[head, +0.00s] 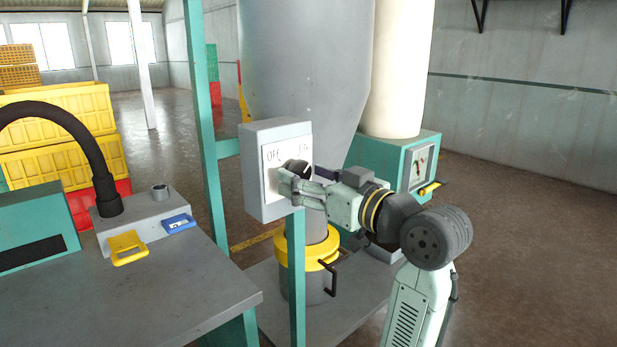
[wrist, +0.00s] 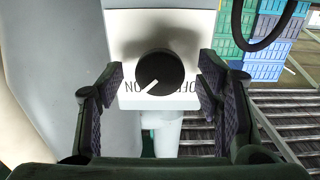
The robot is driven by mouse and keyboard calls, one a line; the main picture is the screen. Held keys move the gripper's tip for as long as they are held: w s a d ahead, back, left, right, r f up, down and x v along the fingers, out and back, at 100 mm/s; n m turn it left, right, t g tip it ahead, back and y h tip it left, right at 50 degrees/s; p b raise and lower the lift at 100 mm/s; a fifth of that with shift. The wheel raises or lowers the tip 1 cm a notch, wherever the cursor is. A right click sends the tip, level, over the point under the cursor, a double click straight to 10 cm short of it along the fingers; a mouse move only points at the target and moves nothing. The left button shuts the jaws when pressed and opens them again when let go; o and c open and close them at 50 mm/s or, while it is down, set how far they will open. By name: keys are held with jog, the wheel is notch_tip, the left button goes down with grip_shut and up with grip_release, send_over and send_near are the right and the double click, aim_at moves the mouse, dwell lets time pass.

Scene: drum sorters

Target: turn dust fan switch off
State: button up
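The dust fan switch is a grey box (head: 262,142) with a white plate marked OFF at left and ON at right in the head view. Its round black knob (head: 298,166) is partly hidden by my gripper (head: 290,184). In the wrist view the knob (wrist: 160,74) sits in the middle, and the labels appear upside down. The knob's white pointer line points to the lower left, toward the ON label. My gripper (wrist: 160,88) is open, with one finger on each side of the knob and a visible gap on both sides.
A grey workbench (head: 150,285) with a black hose and yellow and blue handles is at the left. A green post (head: 205,110) stands beside the box. A yellow-ringed drum (head: 308,262) is below it. A green cabinet (head: 397,160) is behind my arm. Floor at the right is clear.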

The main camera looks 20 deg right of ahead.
jog(key=c, duration=1.2)
jog(key=shift+o, duration=0.2)
